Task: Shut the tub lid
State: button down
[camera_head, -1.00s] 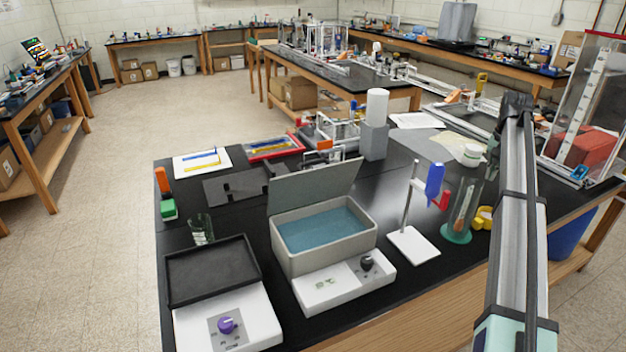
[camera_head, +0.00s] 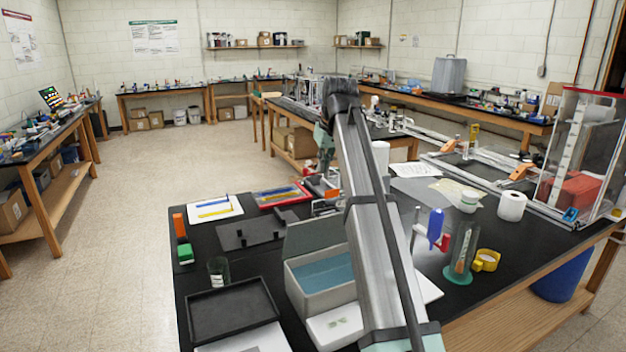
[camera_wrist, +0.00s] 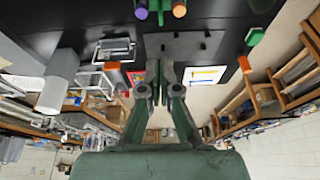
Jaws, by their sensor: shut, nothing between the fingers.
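The grey tub (camera_head: 304,288) stands on the black bench, with blue liquid inside. Its right part is hidden behind my arm. The tub lid (camera_head: 310,236) is open, tilted up from the rear edge, and its right end is also hidden by my arm. My gripper (camera_head: 326,160) is up beyond the lid, well above the bench and apart from it. In the wrist view my gripper's fingers (camera_wrist: 158,72) are together with nothing between them. The tub and lid cannot be made out there.
A clamp stand with a blue part (camera_head: 435,228) and a cylinder with a green base (camera_head: 459,272) stand to the right.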

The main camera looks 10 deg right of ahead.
aim_at(323, 227)
notch_tip(323, 227, down, 11)
jog(key=p, duration=0.4)
jog(key=shift+s, duration=0.2)
jog(key=shift+a+r, duration=0.1)
jog(key=shift+s, duration=0.1)
